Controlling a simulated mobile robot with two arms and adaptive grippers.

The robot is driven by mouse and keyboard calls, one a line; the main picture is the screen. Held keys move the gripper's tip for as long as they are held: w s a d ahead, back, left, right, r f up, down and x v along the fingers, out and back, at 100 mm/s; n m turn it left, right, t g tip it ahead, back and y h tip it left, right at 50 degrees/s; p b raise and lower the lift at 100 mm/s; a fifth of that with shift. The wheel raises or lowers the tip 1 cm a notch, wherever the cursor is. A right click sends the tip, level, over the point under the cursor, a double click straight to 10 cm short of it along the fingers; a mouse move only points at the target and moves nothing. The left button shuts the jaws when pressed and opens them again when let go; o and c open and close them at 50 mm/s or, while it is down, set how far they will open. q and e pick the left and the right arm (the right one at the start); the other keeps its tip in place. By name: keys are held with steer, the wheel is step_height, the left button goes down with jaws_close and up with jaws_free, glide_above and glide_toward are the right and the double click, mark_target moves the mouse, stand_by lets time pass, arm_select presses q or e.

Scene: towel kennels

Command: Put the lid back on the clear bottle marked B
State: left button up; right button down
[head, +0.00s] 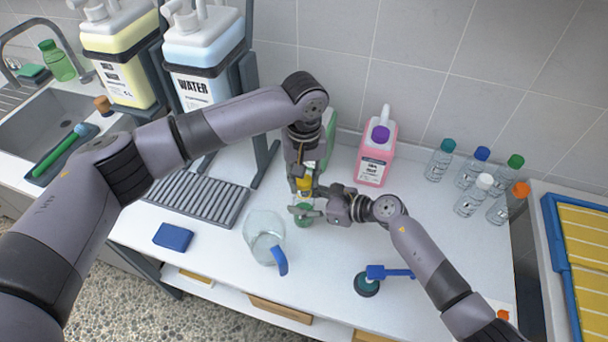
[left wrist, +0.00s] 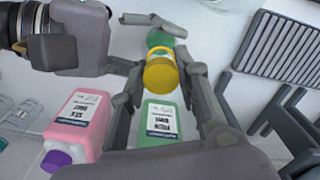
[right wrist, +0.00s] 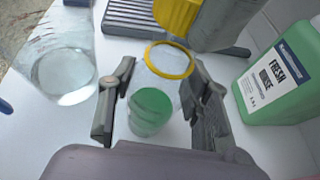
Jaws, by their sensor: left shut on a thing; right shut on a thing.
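My left gripper (head: 304,188) is shut on a yellow lid (left wrist: 162,76), above the work counter. My right gripper (right wrist: 152,100) is shut on a small clear bottle (right wrist: 150,82) with green in it; the green shows in the head view under the lid. In the right wrist view a yellow ring circles the bottle's far end, close to the yellow lid. The letter on the bottle cannot be read.
A green rinse bottle (right wrist: 282,72) stands behind the grippers, a pink bottle (head: 374,160) to the right. A clear jug (head: 262,232) with a blue handle stands in front. Several small capped bottles (head: 472,190) stand at the right. A blue-handled round tool (head: 390,272) lies nearby.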

mark_target(304, 205)
arm_select(q)
steer(key=shift+f, duration=0.65)
steer(key=shift+f, duration=0.6)
